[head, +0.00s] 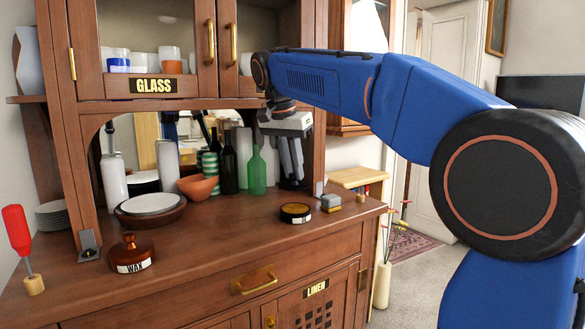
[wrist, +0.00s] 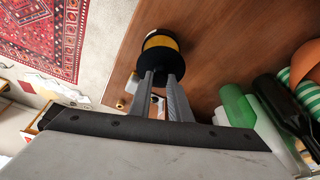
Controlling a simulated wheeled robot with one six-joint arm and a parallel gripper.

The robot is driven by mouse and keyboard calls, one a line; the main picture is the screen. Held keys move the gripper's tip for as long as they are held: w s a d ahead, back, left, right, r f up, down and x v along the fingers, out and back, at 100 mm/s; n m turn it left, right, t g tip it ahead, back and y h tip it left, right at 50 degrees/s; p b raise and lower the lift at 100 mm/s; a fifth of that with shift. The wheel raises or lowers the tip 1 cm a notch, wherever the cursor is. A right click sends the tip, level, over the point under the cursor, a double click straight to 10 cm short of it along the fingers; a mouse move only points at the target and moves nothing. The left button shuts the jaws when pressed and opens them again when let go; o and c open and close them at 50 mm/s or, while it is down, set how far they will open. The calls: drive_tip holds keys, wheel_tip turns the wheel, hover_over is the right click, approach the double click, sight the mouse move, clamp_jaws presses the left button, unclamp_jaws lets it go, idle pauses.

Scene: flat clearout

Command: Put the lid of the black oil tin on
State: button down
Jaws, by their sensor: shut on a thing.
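The black oil tin (head: 296,213) stands on the cabinet's wooden counter, right of the middle. Its top is uncovered and looks yellow-brown inside. In the wrist view the tin (wrist: 160,41) shows a yellow round beyond the fingertips. My gripper (head: 291,178) is above the counter, behind the tin in the head view, pointing down. It is shut on a dark round lid (head: 293,184), which in the wrist view (wrist: 160,68) partly overlaps the tin. The lid is apart from the tin in the head view.
A green bottle (head: 257,171), dark bottles and an orange bowl (head: 198,187) stand left of my gripper. A small grey block (head: 330,202) is right of the tin. Plates (head: 151,204), a wax pot (head: 131,254) and a red screwdriver (head: 18,232) stand left. The front counter middle is clear.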

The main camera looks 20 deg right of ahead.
sight(292, 181)
drive_tip(key=shift+d, duration=0.2)
drive_tip(key=shift+f, duration=2.5)
drive_tip(key=shift+f, duration=0.65)
drive_tip(key=c, duration=1.6)
unclamp_jaws()
drive_tip(key=shift+o, duration=0.2)
drive_tip(key=shift+r, duration=0.1)
drive_tip(key=v, duration=1.7)
